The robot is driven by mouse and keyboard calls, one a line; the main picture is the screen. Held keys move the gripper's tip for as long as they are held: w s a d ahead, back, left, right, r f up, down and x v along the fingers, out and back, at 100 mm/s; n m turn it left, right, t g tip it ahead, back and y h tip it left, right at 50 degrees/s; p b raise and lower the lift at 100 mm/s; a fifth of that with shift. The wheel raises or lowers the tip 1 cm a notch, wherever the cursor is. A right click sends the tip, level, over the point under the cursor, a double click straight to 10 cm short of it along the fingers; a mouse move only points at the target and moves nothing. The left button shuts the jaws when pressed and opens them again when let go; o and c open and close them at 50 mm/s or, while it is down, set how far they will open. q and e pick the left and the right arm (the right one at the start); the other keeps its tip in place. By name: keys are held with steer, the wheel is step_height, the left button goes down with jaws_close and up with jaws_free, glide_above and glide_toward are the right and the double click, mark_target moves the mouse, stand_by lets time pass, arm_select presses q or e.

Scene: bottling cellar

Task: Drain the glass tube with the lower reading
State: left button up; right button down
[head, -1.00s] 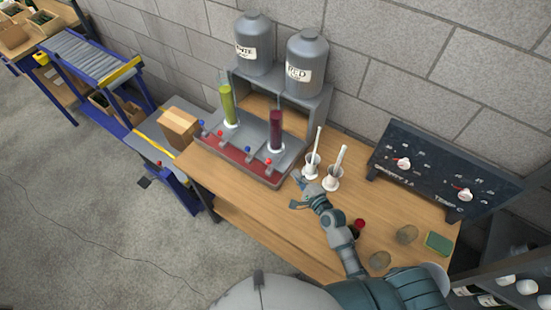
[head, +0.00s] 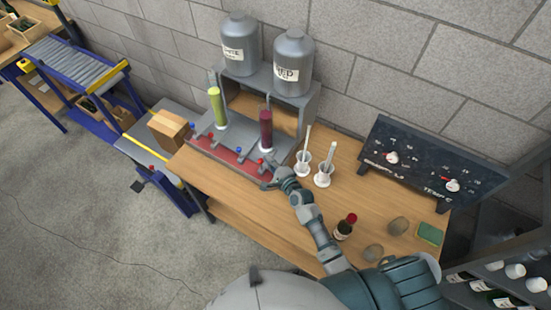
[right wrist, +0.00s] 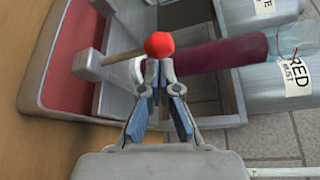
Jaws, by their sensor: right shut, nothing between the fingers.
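Two upright glass tubes stand on a grey stand (head: 285,150): one with yellow-green liquid (head: 217,108), one with dark red liquid (head: 266,130). I cannot read their scales. The red tube also lies across the right wrist view (right wrist: 215,57), with clear glass beyond its liquid. Along the stand's front are valves with blue (head: 237,150) and red knobs. My right gripper (head: 267,180) is at the stand's front right corner. In the right wrist view its fingers (right wrist: 160,78) are shut and empty, tips right by a red knob (right wrist: 159,44); I cannot tell whether they touch. My left gripper is not in view.
Two grey tanks (head: 293,62) stand behind the tubes. White measuring cylinders (head: 323,178) stand close right of my gripper. A dial panel (head: 420,165), a dark bottle (head: 344,228), and a green sponge (head: 431,233) are farther right.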

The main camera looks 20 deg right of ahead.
steer(key=shift+s+a, duration=0.25)
steer(key=shift+s, duration=0.05)
steer(key=shift+w, duration=0.1)
steer(key=shift+s+a+n+b, duration=0.2)
steer(key=shift+s+n+b, duration=0.1)
steer(key=shift+n+b, duration=0.15)
steer(key=s+a+f+n+t+y+b, duration=0.1)
steer(key=s+f+n+t+b, duration=0.3)
steer(key=s+n+b, duration=0.5)
steer(key=shift+s+a+n+y, duration=0.2)
steer(key=shift+s+n+y, duration=0.45)
steer(key=shift+s+y, duration=0.2)
stand_by(0.6)
